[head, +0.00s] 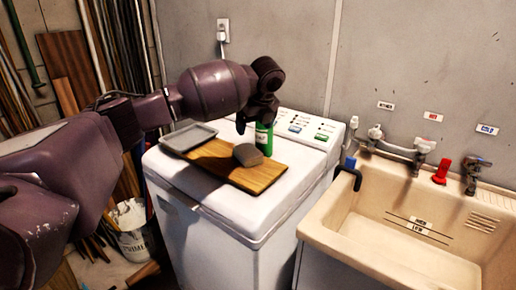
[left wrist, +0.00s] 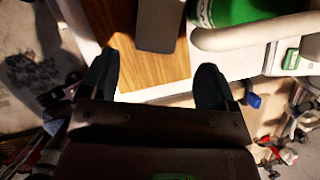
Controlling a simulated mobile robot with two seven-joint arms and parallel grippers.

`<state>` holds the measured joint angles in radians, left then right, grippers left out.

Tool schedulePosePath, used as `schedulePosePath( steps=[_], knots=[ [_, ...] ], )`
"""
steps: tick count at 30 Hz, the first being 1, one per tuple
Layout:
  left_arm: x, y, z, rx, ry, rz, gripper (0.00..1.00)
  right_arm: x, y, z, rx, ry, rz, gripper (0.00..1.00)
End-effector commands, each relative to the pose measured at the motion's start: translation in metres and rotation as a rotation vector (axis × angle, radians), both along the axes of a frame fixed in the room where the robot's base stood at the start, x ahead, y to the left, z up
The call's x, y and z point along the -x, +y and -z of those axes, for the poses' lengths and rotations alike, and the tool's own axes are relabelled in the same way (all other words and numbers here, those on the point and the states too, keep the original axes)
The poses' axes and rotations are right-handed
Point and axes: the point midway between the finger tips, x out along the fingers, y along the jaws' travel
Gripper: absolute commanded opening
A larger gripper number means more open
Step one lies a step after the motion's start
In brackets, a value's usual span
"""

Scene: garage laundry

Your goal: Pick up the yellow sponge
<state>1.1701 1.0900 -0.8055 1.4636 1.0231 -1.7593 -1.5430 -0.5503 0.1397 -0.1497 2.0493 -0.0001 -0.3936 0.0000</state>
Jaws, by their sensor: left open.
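No clearly yellow sponge shows. A grey-brown, sponge-like block (head: 248,154) lies on a wooden board (head: 215,160) on top of the white washing machine. In the left wrist view the block (left wrist: 155,24) is grey and lies beyond my fingertips, on the board (left wrist: 112,22). My left gripper (head: 256,116) is open and empty, fingers pointing down, above the machine near a green bottle (head: 264,138). In the left wrist view its two dark fingers (left wrist: 155,80) stand apart at the board's edge, with nothing between them. My right gripper is not in view.
A grey tray (head: 189,138) sits at the board's left end. The green bottle (left wrist: 245,10) stands close to the block. The machine's control panel (head: 310,131) rises behind. A beige sink (head: 400,215) with taps is on the right. The machine top's front is clear.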

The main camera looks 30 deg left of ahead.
Motion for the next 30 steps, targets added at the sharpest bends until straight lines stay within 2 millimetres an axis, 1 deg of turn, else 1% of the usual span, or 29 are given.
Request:
schedulePosePath(
  steps=[5, 11, 15, 21, 30],
  knots=[
    [-0.001, 0.003, 0.01, -0.001, 0.007, 0.003, 0.82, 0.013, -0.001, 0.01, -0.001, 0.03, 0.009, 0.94],
    [-0.006, 0.013, 0.037, -0.001, 0.007, 0.001, 0.82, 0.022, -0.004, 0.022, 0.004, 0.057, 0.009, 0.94],
    [-0.009, 0.018, 0.051, -0.001, 0.005, 0.001, 0.82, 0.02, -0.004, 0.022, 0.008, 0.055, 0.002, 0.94],
    [-0.011, 0.022, 0.06, -0.001, 0.005, 0.001, 0.82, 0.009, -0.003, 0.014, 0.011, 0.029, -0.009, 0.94],
    [-0.017, 0.034, 0.099, -0.002, 0.008, 0.001, 0.82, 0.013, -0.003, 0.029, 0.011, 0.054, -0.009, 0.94]
  ],
)
